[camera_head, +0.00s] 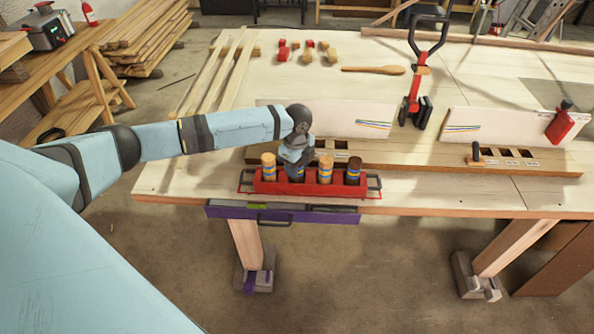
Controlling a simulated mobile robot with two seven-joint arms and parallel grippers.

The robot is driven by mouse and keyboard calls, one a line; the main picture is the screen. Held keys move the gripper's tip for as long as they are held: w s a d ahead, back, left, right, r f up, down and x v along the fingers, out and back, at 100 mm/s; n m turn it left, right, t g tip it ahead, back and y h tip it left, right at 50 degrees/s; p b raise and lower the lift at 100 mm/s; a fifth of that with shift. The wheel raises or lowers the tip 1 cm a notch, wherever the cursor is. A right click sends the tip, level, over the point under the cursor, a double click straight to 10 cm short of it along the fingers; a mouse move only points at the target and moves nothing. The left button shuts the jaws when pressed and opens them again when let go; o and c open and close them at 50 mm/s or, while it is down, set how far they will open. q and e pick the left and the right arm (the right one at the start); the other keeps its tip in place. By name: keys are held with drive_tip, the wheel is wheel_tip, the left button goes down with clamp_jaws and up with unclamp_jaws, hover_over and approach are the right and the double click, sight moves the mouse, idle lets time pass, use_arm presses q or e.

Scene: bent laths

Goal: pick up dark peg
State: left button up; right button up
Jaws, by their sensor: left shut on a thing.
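A red rack (310,189) with wire end handles stands near the front edge of the workbench and holds banded pegs upright. A light-topped peg (268,167) is at its left end, a tan-topped peg (325,168) is right of the middle, and a dark brown-topped peg (353,171) is at the right end. My left gripper (296,170) points down over the second place from the left. It is shut on a peg there, mostly hidden by the fingers, so its top colour cannot be told. My right gripper is not in view.
Behind the rack lies a slotted wooden beam (420,155) with white boards (350,119). A red and black clamp (417,85) stands upright behind it. Long laths (222,75) lie at back left. A purple drawer (285,214) hangs under the front edge.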

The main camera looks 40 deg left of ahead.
use_arm(q)
drive_tip(key=shift+r, duration=0.1)
wheel_tip(320, 180, up, 20)
drive_tip(key=b, duration=0.1)
drive_tip(key=shift+b, duration=0.35)
